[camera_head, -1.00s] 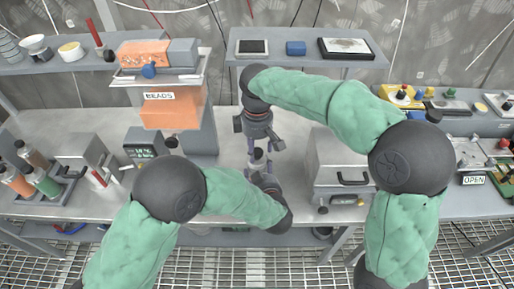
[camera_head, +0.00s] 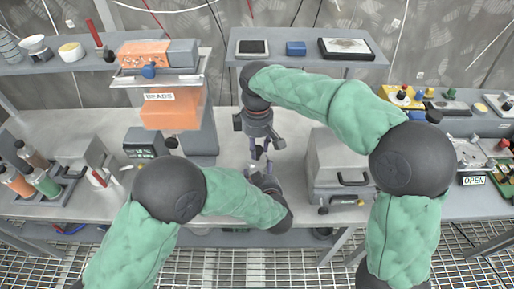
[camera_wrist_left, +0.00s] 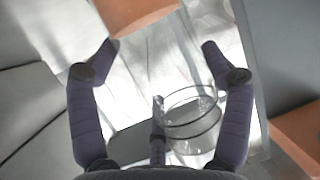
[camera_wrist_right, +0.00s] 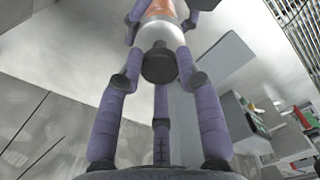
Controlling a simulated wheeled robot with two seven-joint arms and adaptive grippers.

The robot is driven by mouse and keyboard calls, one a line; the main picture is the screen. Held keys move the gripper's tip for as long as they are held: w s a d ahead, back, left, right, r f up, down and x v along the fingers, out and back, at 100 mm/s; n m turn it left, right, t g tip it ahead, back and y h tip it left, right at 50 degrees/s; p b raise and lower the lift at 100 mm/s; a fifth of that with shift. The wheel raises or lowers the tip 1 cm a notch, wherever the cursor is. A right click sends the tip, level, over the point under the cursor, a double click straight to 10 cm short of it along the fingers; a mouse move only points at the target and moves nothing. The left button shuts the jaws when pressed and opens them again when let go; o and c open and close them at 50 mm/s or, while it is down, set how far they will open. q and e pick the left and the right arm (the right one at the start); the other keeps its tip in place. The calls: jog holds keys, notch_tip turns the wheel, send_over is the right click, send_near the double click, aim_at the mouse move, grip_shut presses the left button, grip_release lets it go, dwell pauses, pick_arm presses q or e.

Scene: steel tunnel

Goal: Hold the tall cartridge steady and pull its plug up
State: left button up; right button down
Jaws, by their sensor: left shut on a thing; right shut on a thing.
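My right gripper (camera_wrist_right: 160,50) hangs over the bench and is shut on the plug (camera_wrist_right: 158,64), a dark round knob against a pale body. It also shows in the head view (camera_head: 258,150). My left gripper (camera_wrist_left: 160,43) comes in from below and is shut on the tall cartridge. In the left wrist view, the cartridge looks like a clear tube with a round rim (camera_wrist_left: 190,92) between the fingers. Orange shows beyond the fingertips; whether it belongs to the cartridge I cannot tell. The grippers hide most of the cartridge and plug in the head view.
An orange hopper (camera_head: 170,110) labelled BEADS stands left of the grippers. A grey box with a black handle (camera_head: 338,165) stands close on the right. Bottles (camera_head: 38,180) stand at far left.

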pick_arm(q)
jog(key=shift+s+f, duration=0.1)
jog(key=shift+f, duration=0.05)
pick_arm(e)
jog(key=c, duration=0.8)
grip_release()
jog(key=shift+f, duration=0.1)
notch_tip(320, 180, up, 12)
jog(key=shift+r, duration=0.1)
pick_arm(q)
jog(key=o, duration=1.2)
